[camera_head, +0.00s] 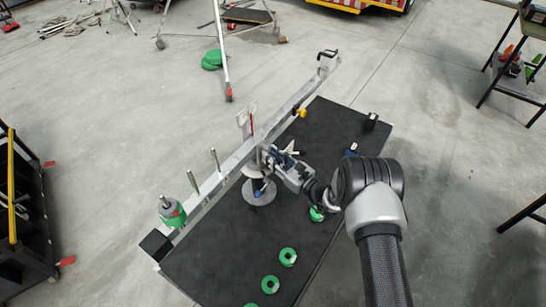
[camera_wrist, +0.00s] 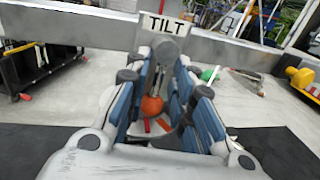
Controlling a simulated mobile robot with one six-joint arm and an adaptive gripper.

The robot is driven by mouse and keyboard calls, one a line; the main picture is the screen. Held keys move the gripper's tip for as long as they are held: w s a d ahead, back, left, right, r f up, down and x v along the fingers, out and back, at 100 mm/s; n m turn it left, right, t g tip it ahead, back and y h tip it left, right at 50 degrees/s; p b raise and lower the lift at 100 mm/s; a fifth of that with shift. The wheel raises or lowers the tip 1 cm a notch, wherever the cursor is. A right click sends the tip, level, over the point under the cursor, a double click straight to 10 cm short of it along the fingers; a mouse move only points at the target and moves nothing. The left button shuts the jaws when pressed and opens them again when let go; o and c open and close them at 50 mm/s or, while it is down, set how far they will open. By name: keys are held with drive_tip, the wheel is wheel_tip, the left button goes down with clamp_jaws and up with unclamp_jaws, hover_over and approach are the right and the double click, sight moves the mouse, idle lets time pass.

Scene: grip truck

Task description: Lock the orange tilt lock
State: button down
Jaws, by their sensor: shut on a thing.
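The orange tilt lock (camera_wrist: 152,105) shows in the wrist view as a round orange knob between the blue-padded fingers of my gripper (camera_wrist: 164,75). My gripper is shut on it, though the exact contact is partly hidden by the fingers. A grey rounded metal part (camera_wrist: 168,48) stands just beyond the fingertips, below a white TILT label (camera_wrist: 164,24) on the metal beam. In the head view my gripper (camera_head: 272,160) is at the middle of the long metal beam (camera_head: 227,167), beside its central mount. The orange knob cannot be made out there.
The beam stands over a black platform (camera_head: 220,252). Several green discs lie there, one near the front (camera_head: 270,284). Upright metal pins (camera_head: 194,184) and a green-based weight (camera_head: 172,213) sit on the beam's left part. A yellow knob (camera_head: 301,112) is on its right part.

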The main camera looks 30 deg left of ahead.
drive_tip(key=shift+s+m, duration=0.1)
drive_tip(key=shift+m, duration=0.2)
drive_tip(key=m+g, duration=0.1)
drive_tip(key=m, duration=0.3)
drive_tip(key=s+r+m+g+h, duration=0.1)
drive_tip(key=m, duration=0.3)
drive_tip(key=s+r+m, duration=0.1)
drive_tip(key=m, duration=0.3)
drive_tip(key=shift+a+g+h, duration=0.1)
drive_tip(key=shift+g+h, duration=0.3)
drive_tip(key=shift+w+r+m+g, duration=0.1)
drive_tip(key=shift+r+m+g, duration=0.15)
drive_tip(key=shift+m, duration=0.5)
drive_tip(key=shift+r+m+g, duration=0.15)
drive_tip(key=shift+r+m, duration=0.05)
drive_tip(key=shift+m, duration=0.55)
drive_tip(key=c, duration=1.7)
unclamp_jaws()
